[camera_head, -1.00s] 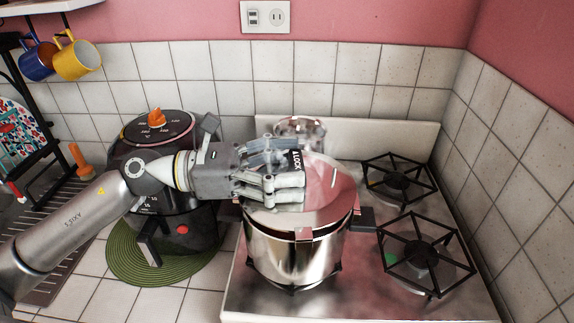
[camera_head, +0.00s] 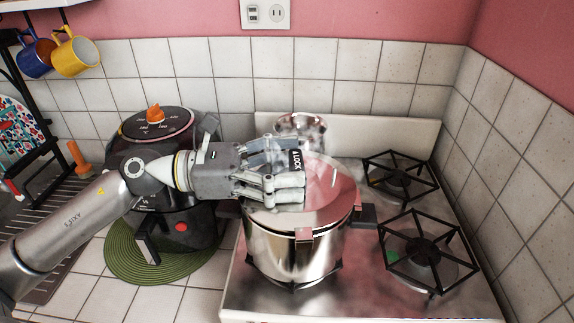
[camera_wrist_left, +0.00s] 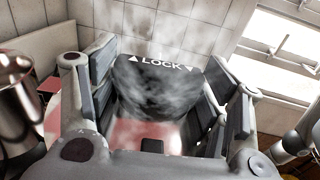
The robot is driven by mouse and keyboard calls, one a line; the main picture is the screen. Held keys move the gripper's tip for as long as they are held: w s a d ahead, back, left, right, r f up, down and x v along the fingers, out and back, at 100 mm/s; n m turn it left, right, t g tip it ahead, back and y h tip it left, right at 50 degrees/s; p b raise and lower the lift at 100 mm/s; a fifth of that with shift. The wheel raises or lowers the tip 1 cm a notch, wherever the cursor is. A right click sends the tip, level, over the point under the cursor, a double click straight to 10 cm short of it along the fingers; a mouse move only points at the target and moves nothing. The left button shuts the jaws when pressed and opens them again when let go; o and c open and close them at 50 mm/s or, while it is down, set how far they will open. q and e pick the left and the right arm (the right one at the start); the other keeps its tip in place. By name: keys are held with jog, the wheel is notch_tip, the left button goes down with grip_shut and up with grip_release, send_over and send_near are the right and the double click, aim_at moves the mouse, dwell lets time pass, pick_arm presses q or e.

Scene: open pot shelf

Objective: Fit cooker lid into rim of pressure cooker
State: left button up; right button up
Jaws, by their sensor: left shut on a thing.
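The silver pressure cooker (camera_head: 290,258) stands on the stove's front left burner, with a dark side handle at its right. The shiny cooker lid (camera_head: 325,200) lies over its mouth and reflects the pink wall. The front edge of the lid is close to the rim; I cannot tell whether it is fully seated. My left gripper (camera_head: 296,170) is shut on the lid's black handle, marked LOCK (camera_head: 297,160). In the left wrist view the handle (camera_wrist_left: 160,88) sits between my finger pads, partly veiled by steam. The rear rim is hidden.
A dark multicooker (camera_head: 190,225) stands on a green mat (camera_head: 125,262) at left, beneath my left arm. A small metal pot (camera_head: 303,130) is behind the cooker. Empty black burner grates (camera_head: 425,250) lie at right. Mugs (camera_head: 76,57) hang at upper left.

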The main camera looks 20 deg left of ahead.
pick_arm(q)
jog(key=shift+f+b, duration=0.3)
jog(key=shift+b, duration=0.1)
jog(key=o, duration=1.4)
jog(key=shift+f, duration=0.2)
jog(key=shift+s+a, duration=0.1)
jog(key=v, duration=1.1)
jog(key=shift+a+r, duration=0.25)
jog(key=shift+a, duration=0.1)
jog(key=shift+s, duration=0.1)
jog(key=shift+a, duration=0.1)
